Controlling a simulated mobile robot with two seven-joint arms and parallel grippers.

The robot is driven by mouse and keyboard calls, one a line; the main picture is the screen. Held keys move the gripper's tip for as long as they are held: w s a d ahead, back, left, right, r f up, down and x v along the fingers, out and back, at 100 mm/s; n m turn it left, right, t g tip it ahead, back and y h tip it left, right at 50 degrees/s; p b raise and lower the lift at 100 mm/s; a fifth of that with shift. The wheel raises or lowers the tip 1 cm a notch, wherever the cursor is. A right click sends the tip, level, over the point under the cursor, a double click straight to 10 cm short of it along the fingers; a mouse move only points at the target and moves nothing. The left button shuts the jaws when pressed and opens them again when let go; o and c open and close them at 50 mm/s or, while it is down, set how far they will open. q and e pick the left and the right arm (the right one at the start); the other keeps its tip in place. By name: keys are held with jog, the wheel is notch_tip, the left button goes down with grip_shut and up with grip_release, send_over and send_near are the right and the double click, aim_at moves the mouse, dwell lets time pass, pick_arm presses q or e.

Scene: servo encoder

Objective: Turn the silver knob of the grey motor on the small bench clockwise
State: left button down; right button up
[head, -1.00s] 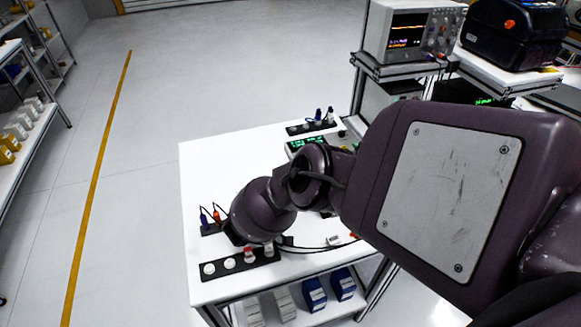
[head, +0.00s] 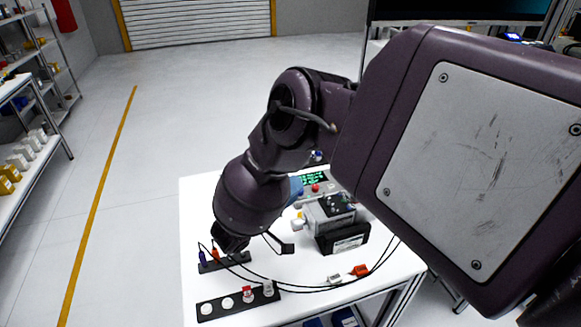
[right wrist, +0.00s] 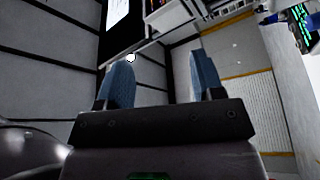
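The grey motor (head: 334,213) is a boxy unit on a black labelled block on the white bench (head: 205,192). A small pale part at its left end, which looks like the silver knob (head: 299,225), faces the bench's left side. My right gripper (right wrist: 161,65) is open in the right wrist view, its two blue fingers apart with nothing between them. In the head view my right wrist hangs left of the motor and hides most of the gripper. My left gripper is not in view.
A strip of white and red knobs (head: 238,302) lies at the bench's front left, with a plug strip (head: 224,262) behind it. Black cables run to a small orange connector (head: 359,271). A green display (head: 313,178) stands behind the motor. The bench's left edge is clear.

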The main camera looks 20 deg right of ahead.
notch_tip(320, 180, up, 7)
dwell(0.3)
